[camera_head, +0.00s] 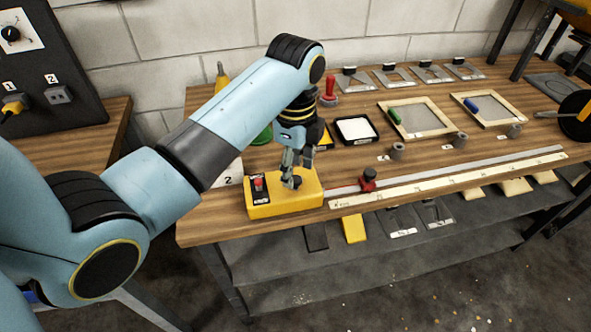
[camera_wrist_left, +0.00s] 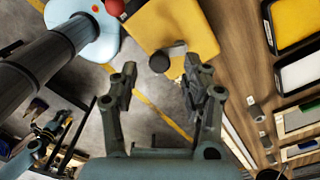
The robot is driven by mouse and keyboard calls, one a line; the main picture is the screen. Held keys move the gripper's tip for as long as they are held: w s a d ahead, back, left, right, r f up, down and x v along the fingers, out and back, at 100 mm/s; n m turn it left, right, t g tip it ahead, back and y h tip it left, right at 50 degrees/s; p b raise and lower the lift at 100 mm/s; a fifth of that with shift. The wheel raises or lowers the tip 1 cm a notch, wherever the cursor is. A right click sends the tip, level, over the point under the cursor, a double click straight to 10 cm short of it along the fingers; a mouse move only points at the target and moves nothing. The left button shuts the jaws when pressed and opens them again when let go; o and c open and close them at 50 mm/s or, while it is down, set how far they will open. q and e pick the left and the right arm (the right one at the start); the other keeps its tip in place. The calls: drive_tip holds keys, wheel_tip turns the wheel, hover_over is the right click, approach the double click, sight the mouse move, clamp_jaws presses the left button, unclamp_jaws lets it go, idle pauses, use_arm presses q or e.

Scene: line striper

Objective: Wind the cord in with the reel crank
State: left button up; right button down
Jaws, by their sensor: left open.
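The yellow reel box (camera_head: 285,203) sits at the table's near left edge, with a red knob (camera_head: 258,184) on a black plate at its left end. The box also shows in the left wrist view (camera_wrist_left: 175,22). A dark round crank knob (camera_wrist_left: 160,62) stands at the box's edge in that view. My left gripper (camera_head: 291,180) is over the box, pointing down. In the wrist view its open fingers (camera_wrist_left: 162,88) lie either side of the knob, with contact not visible. A thin reddish cord (camera_head: 343,188) runs right from the box toward a small red-and-black piece (camera_head: 368,180). My right gripper is not clearly identifiable.
A long pale rule (camera_head: 450,178) lies along the table's front edge, right of the box. Black trays (camera_head: 356,130), framed screens (camera_head: 415,117) and small grey cylinders (camera_head: 397,151) stand behind. A red-handled stamp (camera_head: 330,88) is behind the gripper.

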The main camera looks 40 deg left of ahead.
use_arm(q)
drive_tip(key=shift+f, duration=0.9)
drive_tip(key=c, duration=0.3)
clamp_jaws()
use_arm(e)
drive_tip(key=shift+a+r, duration=0.15)
drive_tip(key=shift+a, duration=0.1)
drive_tip(key=shift+d, duration=0.1)
use_arm(q)
drive_tip(key=shift+d+n, duration=0.1)
drive_tip(key=shift+n, duration=0.2)
